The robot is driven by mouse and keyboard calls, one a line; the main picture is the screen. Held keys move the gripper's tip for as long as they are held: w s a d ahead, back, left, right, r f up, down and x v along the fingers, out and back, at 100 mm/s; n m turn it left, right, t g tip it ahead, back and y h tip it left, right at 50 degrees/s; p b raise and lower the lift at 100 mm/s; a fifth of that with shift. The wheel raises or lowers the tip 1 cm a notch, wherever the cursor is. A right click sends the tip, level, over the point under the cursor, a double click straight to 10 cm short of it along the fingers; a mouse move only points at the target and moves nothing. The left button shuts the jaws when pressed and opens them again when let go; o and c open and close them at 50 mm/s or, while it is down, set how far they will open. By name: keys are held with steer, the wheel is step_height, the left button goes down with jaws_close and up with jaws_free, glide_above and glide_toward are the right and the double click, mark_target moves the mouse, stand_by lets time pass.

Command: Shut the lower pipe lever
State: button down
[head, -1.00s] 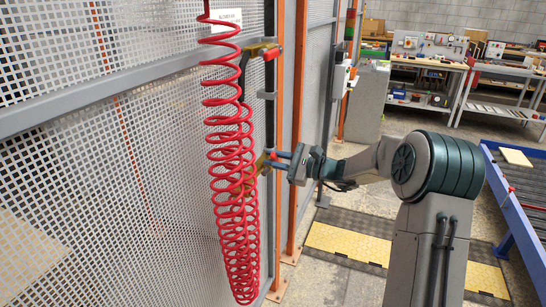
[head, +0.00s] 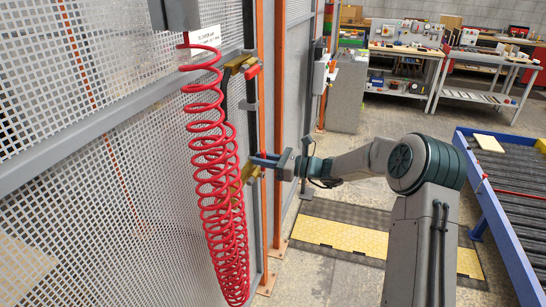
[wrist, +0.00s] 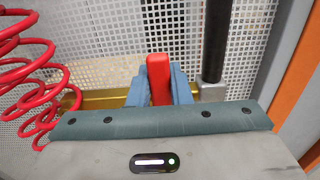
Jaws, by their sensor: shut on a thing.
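The lower pipe lever has a red handle, seen end-on in the wrist view (wrist: 159,80). My gripper (head: 264,160) is shut on it, with one blue-grey finger on each side of the handle. In the head view the fingers hide most of this handle. The brass valve body (head: 249,173) of the lower lever shows just left of the fingers, partly behind the red coiled hose. It also shows behind the fingers in the wrist view (wrist: 98,100). The lever's exact angle to the pipe is hard to tell.
The red coiled hose (head: 228,250) hangs close left of my gripper. A second red-handled lever (head: 252,71) sits higher on the dark pipe (wrist: 216,40). Perforated panels (head: 90,220) stand behind, with an orange post (head: 279,100) to the right. A roller conveyor (head: 510,200) is far right.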

stand_by(0.4)
steer(key=c, duration=1.3)
jaws_free()
steer(key=shift+d, duration=0.1)
steer(key=b+v, duration=0.3)
steer(key=v, duration=1)
steer(key=shift+d, duration=0.4)
